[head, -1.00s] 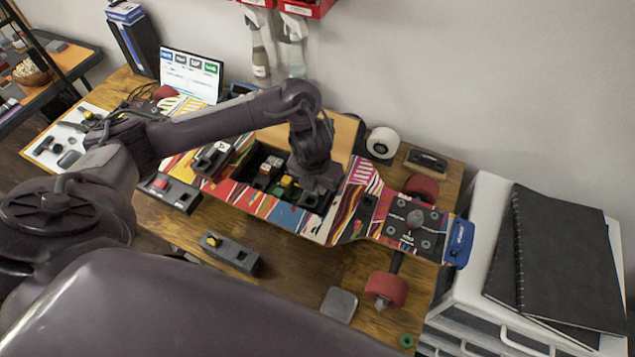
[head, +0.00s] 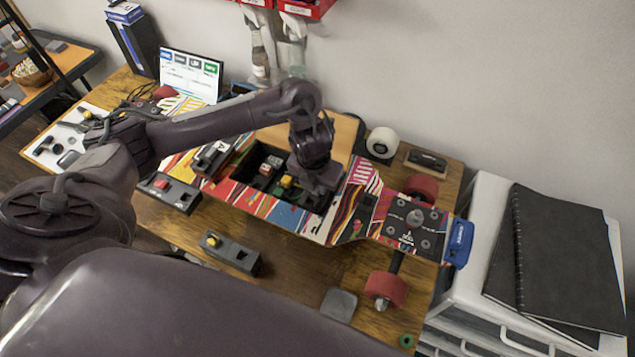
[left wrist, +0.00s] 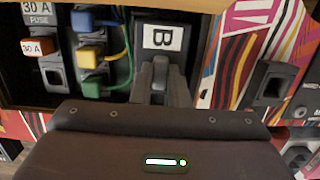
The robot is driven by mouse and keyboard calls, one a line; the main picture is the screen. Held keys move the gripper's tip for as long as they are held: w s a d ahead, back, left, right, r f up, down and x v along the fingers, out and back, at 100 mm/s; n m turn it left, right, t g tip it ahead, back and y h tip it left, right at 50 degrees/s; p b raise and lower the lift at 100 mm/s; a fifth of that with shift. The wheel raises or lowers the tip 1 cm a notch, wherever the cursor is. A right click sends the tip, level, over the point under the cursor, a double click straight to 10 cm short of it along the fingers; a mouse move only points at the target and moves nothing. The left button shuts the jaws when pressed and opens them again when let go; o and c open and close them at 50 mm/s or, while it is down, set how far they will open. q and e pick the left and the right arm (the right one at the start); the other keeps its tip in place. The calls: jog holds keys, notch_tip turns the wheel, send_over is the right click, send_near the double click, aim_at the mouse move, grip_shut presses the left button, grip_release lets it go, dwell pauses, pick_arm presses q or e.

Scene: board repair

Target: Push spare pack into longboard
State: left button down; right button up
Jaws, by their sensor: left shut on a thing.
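The longboard (head: 345,215) lies on the wooden bench with a colourful striped deck and an open bay in its middle. My left gripper (left wrist: 160,80) is shut on a black pack labelled B (left wrist: 163,37) at the right end of the bay. In the head view my left gripper (head: 316,182) hides the pack, so how deep it sits is unclear. Coloured connectors, blue, yellow (left wrist: 89,57) and green, stand left of the pack with wires, beside 30 A fuses (left wrist: 37,47). My right gripper is not in view.
A pack labelled A (head: 213,158) rests at the bay's left end. Two black modules, one with a red button (head: 170,191) and one with a yellow button (head: 230,252), lie in front of the board. A white roll (head: 382,143) stands behind it.

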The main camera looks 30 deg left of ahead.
pick_arm(q)
jog(key=shift+f+b, duration=0.35)
dwell(0.5)
dwell(0.4)
jog(key=shift+f+b, duration=0.55)
jog(key=shift+f, duration=0.1)
dwell(0.9)
jog(key=c, duration=1.1)
grip_release()
jog(key=shift+o, duration=0.2)
jog(key=shift+r, duration=0.2)
jog(key=shift+r+p, duration=4.05)
jog(key=shift+r, duration=0.35)
